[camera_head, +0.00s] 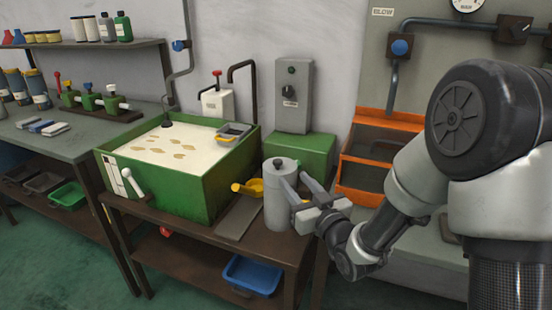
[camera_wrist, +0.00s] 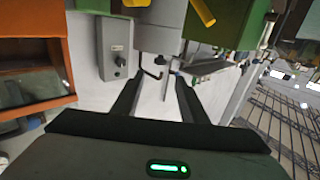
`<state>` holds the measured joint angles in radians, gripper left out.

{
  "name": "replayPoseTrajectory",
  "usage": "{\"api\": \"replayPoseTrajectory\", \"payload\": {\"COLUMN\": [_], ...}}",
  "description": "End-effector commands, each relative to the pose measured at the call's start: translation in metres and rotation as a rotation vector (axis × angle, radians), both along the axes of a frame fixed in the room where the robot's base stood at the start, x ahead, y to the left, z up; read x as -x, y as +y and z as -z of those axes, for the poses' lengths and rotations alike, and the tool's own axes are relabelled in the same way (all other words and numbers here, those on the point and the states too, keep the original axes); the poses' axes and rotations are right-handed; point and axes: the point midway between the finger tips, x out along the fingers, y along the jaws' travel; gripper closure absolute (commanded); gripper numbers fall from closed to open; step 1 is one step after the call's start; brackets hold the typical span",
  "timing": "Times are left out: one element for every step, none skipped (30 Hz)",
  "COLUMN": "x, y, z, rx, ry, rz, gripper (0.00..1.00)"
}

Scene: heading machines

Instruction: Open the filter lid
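The filter is a grey upright cylinder (camera_head: 279,208) at the front right of the dark bench. Its round lid (camera_head: 283,168) with a dark knob on top is seated on it, shut. The filter also shows at the top of the wrist view (camera_wrist: 160,36), appearing upside down. My gripper (camera_head: 294,178) is at the filter's right side near its upper part. The two fingers are spread apart with nothing between them, as the wrist view also shows (camera_wrist: 159,76). I cannot tell whether a finger touches the filter. The fingers and palm hide part of its right side.
A green tank (camera_head: 170,190) of pale liquid stands to the left. A yellow-handled piece (camera_head: 246,188) sits just left of the filter. A grey control box (camera_head: 293,95) and green block (camera_head: 301,152) stand behind, with orange bins (camera_head: 375,150) to the right.

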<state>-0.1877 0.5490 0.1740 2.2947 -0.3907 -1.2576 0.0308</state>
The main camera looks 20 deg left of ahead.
Motion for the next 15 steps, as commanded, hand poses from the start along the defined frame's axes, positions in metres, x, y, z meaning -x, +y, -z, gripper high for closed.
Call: {"api": "replayPoseTrajectory", "payload": {"x": [-0.006,-0.01,-0.015,-0.02,-0.026,-0.032,-0.037,-0.043,-0.049,-0.054,-0.059,-0.066,-0.071,-0.076,-0.083], "y": [0.006,0.01,0.015,0.019,0.023,0.029,0.034,0.038,0.043,0.048,0.052,0.058,0.062,0.066,0.071], "z": [0.0,0.0,0.0,0.001,0.0,0.0,0.001,0.001,0.0,0.001,0.001,0.001,0.001,0.001,0.001], "rx": [0.0,-0.001,-0.001,0.0,-0.001,0.0,0.0,0.001,0.0,0.001,0.001,0.001,0.001,0.001,0.001], "ry": [0.0,-0.001,-0.001,0.0,-0.002,0.0,0.0,-0.001,-0.001,0.0,-0.001,0.0,-0.001,0.0,-0.001], "rz": [-0.002,-0.003,-0.003,-0.002,-0.002,-0.001,-0.002,-0.001,-0.001,-0.001,-0.001,-0.001,-0.001,0.0,0.0], "gripper": [0.61,0.61,0.61,0.61,0.61,0.61,0.61,0.61,0.61,0.61,0.61,0.61,0.61,0.61,0.61]}}
